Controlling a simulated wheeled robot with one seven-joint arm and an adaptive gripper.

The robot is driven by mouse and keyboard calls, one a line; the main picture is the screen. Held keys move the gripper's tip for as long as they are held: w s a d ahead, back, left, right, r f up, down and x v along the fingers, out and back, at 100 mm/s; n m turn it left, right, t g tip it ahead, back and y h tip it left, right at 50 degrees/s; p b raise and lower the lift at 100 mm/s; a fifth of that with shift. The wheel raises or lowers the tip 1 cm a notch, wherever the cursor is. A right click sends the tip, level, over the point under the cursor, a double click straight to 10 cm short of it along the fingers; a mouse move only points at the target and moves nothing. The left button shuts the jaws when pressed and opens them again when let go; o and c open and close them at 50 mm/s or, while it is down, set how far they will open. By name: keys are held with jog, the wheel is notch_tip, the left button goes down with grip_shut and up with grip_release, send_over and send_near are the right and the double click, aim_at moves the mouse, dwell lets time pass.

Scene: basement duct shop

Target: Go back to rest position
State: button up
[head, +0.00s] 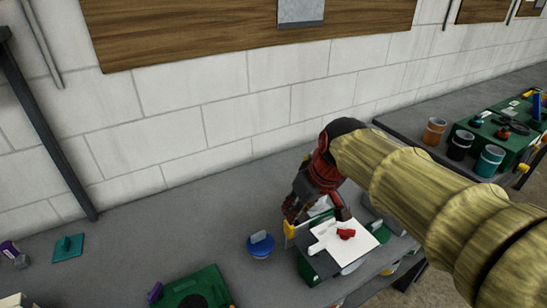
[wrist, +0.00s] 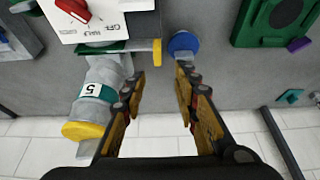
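The red switch (wrist: 73,8) is at the top left there, clear of the fingers. A grey cylinder (wrist: 105,82) with a yellow end and a label "5" lies left of the left finger. I cannot tell whether the finger touches it.
A blue round piece (head: 260,246) stands left of the panel. A green case (head: 208,284) and a teal block (head: 68,247) are further left. The right bench holds several cups (head: 461,144) and another green case (head: 511,120). The white wall (head: 240,110) stands behind.

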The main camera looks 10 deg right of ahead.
jog(key=s+d+f+m, duration=0.1)
jog(key=s, duration=0.7)
jog(key=s+d+m+t+h, duration=0.1)
jog(key=s+m, duration=0.1)
jog(key=s, duration=0.6)
jog(key=shift+s+d+f+m, duration=0.25)
jog(key=shift+f+m, duration=0.05)
jog(key=shift+f, duration=0.1)
jog(key=shift+c, duration=0.2)
dwell(2.8)
